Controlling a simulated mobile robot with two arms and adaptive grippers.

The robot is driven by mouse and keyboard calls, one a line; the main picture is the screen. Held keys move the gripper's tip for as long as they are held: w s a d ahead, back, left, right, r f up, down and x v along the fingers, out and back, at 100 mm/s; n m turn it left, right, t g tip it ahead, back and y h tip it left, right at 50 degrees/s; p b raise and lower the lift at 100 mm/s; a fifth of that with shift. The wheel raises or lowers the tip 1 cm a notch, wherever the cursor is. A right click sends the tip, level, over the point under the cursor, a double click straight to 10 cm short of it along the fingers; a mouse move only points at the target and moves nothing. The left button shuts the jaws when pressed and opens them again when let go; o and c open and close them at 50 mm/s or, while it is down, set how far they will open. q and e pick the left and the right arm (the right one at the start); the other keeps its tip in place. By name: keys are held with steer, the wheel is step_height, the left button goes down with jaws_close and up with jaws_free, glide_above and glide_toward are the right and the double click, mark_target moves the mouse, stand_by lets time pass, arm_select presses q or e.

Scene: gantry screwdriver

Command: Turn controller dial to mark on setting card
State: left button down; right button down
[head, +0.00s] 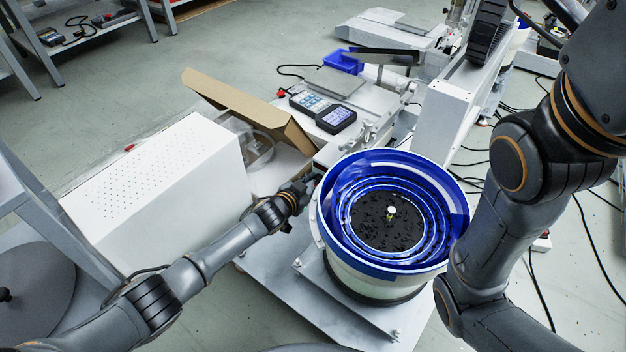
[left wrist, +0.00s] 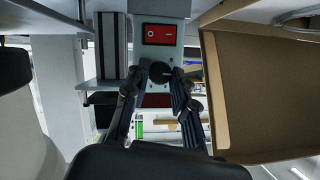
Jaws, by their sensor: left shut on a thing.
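The controller (left wrist: 160,53) shows in the left wrist view as a pale panel with a red rocker switch (left wrist: 162,34) at the top. Its round black dial (left wrist: 160,72) sits below the switch. My left gripper (head: 306,183) reaches in at the left side of the bowl feeder in the head view. In the left wrist view its two fingers stand on either side of the dial and are shut on it. The dial's scale and any pointer are too small to read. I cannot make out a setting card. My right gripper is out of view.
The blue bowl feeder (head: 341,204) with black parts stands right of my left gripper. A white perforated housing (head: 150,185) is on the left. An open cardboard box (head: 245,106) lies behind, and its wall (left wrist: 232,90) is close on the right in the wrist view. A handheld meter (head: 335,118) lies farther back.

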arm_select(q)
steer(key=shift+m, duration=0.3)
stand_by(0.4)
steer(key=c, duration=1.1)
jaws_free()
steer(key=v, duration=1.2)
steer(key=shift+d, duration=0.15)
steer(key=shift+s+f, duration=0.1)
